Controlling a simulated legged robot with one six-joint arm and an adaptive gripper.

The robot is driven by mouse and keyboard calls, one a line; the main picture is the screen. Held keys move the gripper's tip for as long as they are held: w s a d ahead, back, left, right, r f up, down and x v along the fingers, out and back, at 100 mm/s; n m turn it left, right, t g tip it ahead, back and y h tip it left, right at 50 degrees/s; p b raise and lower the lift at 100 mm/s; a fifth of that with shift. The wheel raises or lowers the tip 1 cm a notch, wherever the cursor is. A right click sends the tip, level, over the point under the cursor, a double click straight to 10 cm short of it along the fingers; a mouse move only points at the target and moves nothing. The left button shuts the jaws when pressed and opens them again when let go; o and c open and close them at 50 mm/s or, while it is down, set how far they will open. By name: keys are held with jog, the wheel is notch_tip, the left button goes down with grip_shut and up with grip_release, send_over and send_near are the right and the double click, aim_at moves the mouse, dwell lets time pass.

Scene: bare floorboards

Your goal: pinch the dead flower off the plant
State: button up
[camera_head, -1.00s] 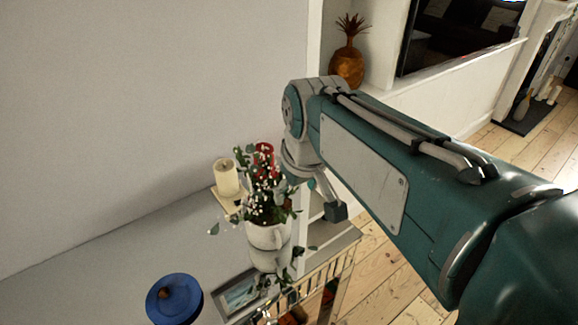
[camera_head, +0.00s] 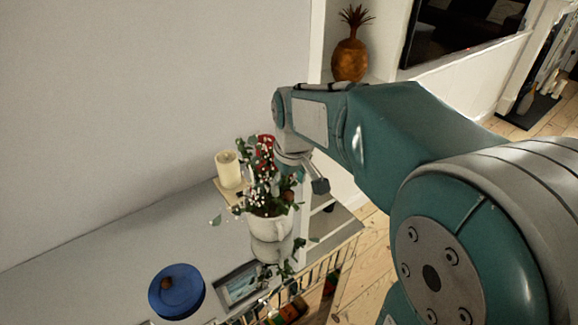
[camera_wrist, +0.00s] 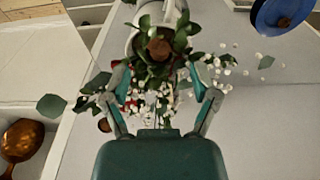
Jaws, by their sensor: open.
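The potted plant (camera_head: 262,180) has green leaves, small white blossoms and a red part, in a white pot (camera_head: 270,228) on the grey cabinet top. A brown, withered-looking flower head (camera_wrist: 160,48) shows among leaves near the pot in the wrist view. It also appears as a brown spot (camera_head: 288,197) at the plant's right side in the head view. My gripper (camera_wrist: 157,80) is open, with its fingers on either side of leaves and white blossoms. The brown head lies just beyond the fingertips in the picture, between their lines. In the head view the fingers are mostly hidden by the plant.
A cream candle (camera_head: 228,169) stands close behind the plant. A blue round lidded thing (camera_head: 177,291) and a picture frame (camera_head: 240,284) are in front. A wire rack (camera_head: 320,275) is at the cabinet's right edge. A pineapple ornament (camera_head: 350,58) stands farther back.

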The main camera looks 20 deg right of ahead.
jog(key=shift+w+f, duration=0.15)
jog(key=shift+f, duration=1.1)
grip_shut()
